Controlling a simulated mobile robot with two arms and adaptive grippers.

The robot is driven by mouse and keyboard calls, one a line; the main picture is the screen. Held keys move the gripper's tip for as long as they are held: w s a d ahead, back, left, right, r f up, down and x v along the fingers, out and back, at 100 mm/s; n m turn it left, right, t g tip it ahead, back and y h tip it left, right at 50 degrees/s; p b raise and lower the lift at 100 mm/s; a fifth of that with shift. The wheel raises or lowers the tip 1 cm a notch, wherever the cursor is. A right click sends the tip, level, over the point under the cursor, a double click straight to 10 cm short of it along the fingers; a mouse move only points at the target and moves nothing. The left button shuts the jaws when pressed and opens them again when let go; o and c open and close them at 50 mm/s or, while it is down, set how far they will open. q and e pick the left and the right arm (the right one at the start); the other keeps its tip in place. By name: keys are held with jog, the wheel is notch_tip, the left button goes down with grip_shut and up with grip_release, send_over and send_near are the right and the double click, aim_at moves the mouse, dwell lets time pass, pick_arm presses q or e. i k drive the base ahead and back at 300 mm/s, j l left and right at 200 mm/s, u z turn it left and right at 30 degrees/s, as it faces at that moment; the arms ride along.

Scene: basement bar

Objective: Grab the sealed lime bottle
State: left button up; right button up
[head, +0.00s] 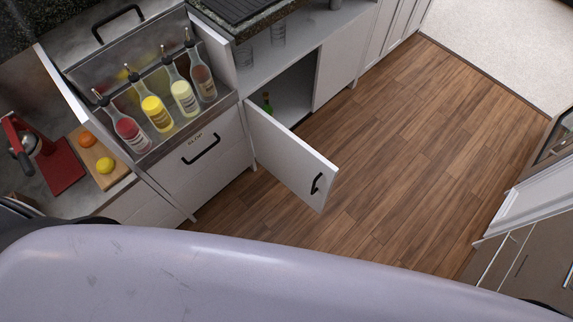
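A small green bottle (267,102) stands inside the open lower cabinet (291,92), just behind the cabinet's open door (290,158). Only part of it shows, and its cap and label are too small to read. In the steel bottle well at the left stand several clear bottles with dark pour spouts. They are a red one (131,132), a yellow one (157,113), a pale yellow-green one (184,97) and a brownish one (204,82). I cannot tell from the labels which bottle is lime. Neither of my grippers is in view.
The cabinet door stands out over the wooden floor (390,150), which is clear. A red citrus press (55,165) and a cutting board (112,178) with an orange (87,139) and a lemon (105,165) are at left. Glasses (278,34) stand on the shelf above the cabinet.

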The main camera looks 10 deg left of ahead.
aim_at(267, 107)
jog(key=i+l+u, duration=0.15)
jog(key=l+u, duration=0.15)
jog(key=i+l+u, duration=0.15)
jog(key=l+u, duration=0.5)
jog(key=i+l+u, duration=0.1)
jog(key=l+u, duration=0.25)
jog(key=l, duration=0.15)
jog(key=i+l+u, duration=0.1)
jog(key=l+u, duration=0.65)
jog(key=l, duration=0.25)
jog(key=k+l+u, duration=0.1)
jog(key=l+u, duration=0.25)
jog(key=l, duration=0.15)
jog(key=k+l+u, duration=0.15)
jog(key=l+u, duration=0.25)
jog(key=k+l+u, duration=0.2)
jog(key=l+u, duration=0.15)
jog(key=l, duration=0.2)
